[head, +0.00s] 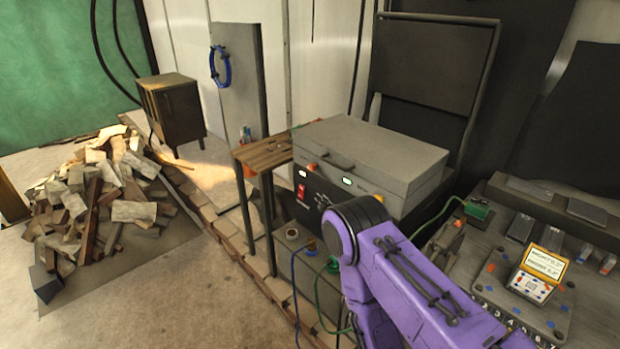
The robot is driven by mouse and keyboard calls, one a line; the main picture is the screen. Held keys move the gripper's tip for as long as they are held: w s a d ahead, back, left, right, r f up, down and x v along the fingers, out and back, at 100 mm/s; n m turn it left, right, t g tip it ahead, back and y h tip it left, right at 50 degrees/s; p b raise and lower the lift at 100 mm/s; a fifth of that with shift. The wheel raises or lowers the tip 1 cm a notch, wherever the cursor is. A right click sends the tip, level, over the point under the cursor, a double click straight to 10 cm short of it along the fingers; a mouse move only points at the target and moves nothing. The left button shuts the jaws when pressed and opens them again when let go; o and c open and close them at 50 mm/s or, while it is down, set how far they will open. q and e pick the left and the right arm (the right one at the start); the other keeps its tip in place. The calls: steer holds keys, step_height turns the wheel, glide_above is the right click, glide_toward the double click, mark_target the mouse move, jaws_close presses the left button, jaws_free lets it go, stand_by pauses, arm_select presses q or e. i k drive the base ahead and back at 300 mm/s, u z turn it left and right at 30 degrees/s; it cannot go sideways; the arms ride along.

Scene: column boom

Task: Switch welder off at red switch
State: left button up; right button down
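The welder is a grey box (375,150) with a black front panel, standing in the middle right of the head view. A red switch (301,191) sits at the left of that panel; its rocker position is too small to tell. Small lit greenish-white indicators (347,182) show to its right. My purple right arm comes in from the lower right and its bent joint covers the lower right part of the panel. The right gripper is hidden or out of frame, so its contact with the switch cannot be seen. My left gripper is not in view.
A narrow wooden-topped table (264,154) stands just left of the welder. Blue and green cables hang below the panel. A workbench (500,290) with a yellow-screened device (541,266) is at right. A wood pile (110,195) and dark cabinet (172,112) are at left; floor in front is clear.

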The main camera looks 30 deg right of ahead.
mark_target(301, 192)
steer(key=z, duration=0.2)
steer(key=i, duration=1.65)
steer(key=z, duration=0.1)
